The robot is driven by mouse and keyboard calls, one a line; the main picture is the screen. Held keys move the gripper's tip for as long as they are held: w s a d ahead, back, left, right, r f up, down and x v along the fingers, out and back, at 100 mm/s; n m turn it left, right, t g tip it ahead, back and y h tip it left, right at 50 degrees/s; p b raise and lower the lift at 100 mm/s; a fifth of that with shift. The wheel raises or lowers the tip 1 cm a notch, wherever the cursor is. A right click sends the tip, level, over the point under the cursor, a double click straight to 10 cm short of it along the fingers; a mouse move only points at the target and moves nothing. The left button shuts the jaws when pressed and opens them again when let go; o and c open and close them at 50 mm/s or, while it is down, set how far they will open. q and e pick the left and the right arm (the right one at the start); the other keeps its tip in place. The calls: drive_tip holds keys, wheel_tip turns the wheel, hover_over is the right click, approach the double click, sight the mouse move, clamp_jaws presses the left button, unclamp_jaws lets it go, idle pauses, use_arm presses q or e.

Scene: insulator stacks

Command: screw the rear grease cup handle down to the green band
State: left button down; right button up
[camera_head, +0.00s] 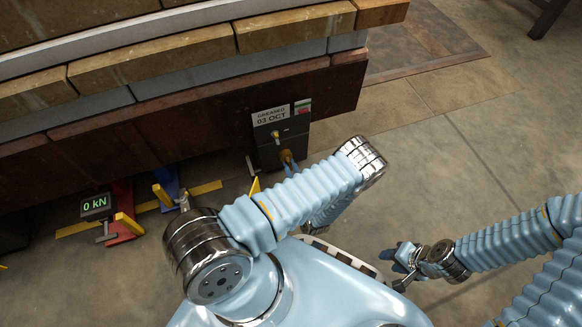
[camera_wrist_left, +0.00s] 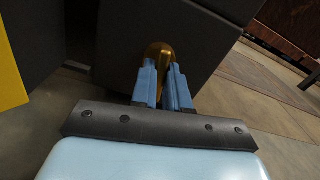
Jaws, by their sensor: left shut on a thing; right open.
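A dark block (camera_head: 268,142) stands under the edge of the stack and carries a small brass fitting (camera_head: 275,134) on its face. Below that, a brass grease cup handle (camera_head: 286,155) sticks out toward me; its rounded brass top also shows in the left wrist view (camera_wrist_left: 157,50). My left gripper (camera_head: 289,166) is shut on this handle, with its blue fingers (camera_wrist_left: 166,84) on either side of it. I cannot see a green band on the held cup; the fingers hide its lower part. My right gripper (camera_head: 394,268) is open and empty over the floor.
A label reading "GREASED 03 OCT" (camera_head: 270,116) and a red and green sticker (camera_head: 302,107) sit above the block. A red jack (camera_head: 122,220) with a "0 kN" display (camera_head: 96,205) and a blue jack (camera_head: 167,185) stand at the left.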

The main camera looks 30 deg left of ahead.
use_arm(q)
drive_tip(key=shift+m, duration=0.4)
drive_tip(key=shift+f+m+b, duration=0.1)
drive_tip(key=shift+m+b, duration=0.3)
drive_tip(key=shift+m, duration=0.2)
drive_tip(key=m+b, duration=0.1)
drive_tip(key=m, duration=0.2)
drive_tip(key=shift+d+m, duration=0.1)
drive_tip(key=shift+m, duration=0.2)
drive_tip(key=m+b, duration=0.1)
drive_tip(key=m, duration=0.6)
drive_tip(key=shift+f, duration=0.1)
drive_tip(key=m+b, duration=0.1)
drive_tip(key=m, duration=0.5)
drive_tip(key=shift+f, duration=0.1)
drive_tip(key=m, duration=0.5)
drive_tip(key=shift+m, duration=0.4)
